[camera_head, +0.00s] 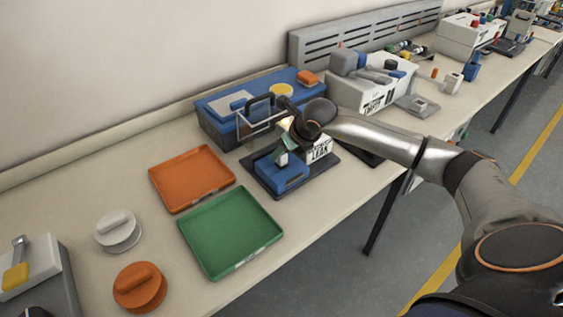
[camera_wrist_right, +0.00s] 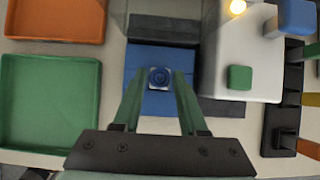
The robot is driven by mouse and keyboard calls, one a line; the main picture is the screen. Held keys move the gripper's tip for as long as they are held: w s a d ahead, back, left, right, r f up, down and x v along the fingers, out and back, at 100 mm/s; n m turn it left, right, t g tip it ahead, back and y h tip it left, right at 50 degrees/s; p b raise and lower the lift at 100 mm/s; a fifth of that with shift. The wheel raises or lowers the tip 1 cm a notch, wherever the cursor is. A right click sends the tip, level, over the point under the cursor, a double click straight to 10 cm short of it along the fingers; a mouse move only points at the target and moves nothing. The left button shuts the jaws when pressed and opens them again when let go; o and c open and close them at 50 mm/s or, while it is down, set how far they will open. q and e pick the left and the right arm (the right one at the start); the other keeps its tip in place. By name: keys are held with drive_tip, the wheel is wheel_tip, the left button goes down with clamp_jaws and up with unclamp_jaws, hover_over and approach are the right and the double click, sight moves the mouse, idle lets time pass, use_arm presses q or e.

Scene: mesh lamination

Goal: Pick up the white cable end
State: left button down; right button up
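A small pale, squarish piece with a dark round centre (camera_wrist_right: 159,78) stands on a blue block (camera_head: 284,176); it looks white in the head view (camera_head: 282,159). I cannot tell if it is the cable end. My right gripper (camera_wrist_right: 158,74) is above the block, its green fingers apart on either side of the piece; contact is not visible. In the head view the wrist hides most of the fingers. A white round piece with a bar on top (camera_head: 118,229) lies at the left of the bench. My left gripper is not in view.
A white box marked LEAK (camera_head: 320,152) stands right beside the block. A blue case (camera_head: 222,134) is behind. An orange tray (camera_head: 190,178), a green tray (camera_head: 231,232) and an orange round piece (camera_head: 139,288) are to the left. The trays look empty.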

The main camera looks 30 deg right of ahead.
clamp_jaws()
drive_tip(key=shift+r, duration=0.1)
idle(0.3)
drive_tip(key=shift+r, duration=0.55)
drive_tip(key=s+a+r+b, duration=0.3)
drive_tip(key=s+a+r, duration=0.3)
drive_tip(key=s+r, duration=0.5)
drive_tip(key=shift+s+a+r, duration=0.35)
drive_tip(key=shift+s, duration=0.35)
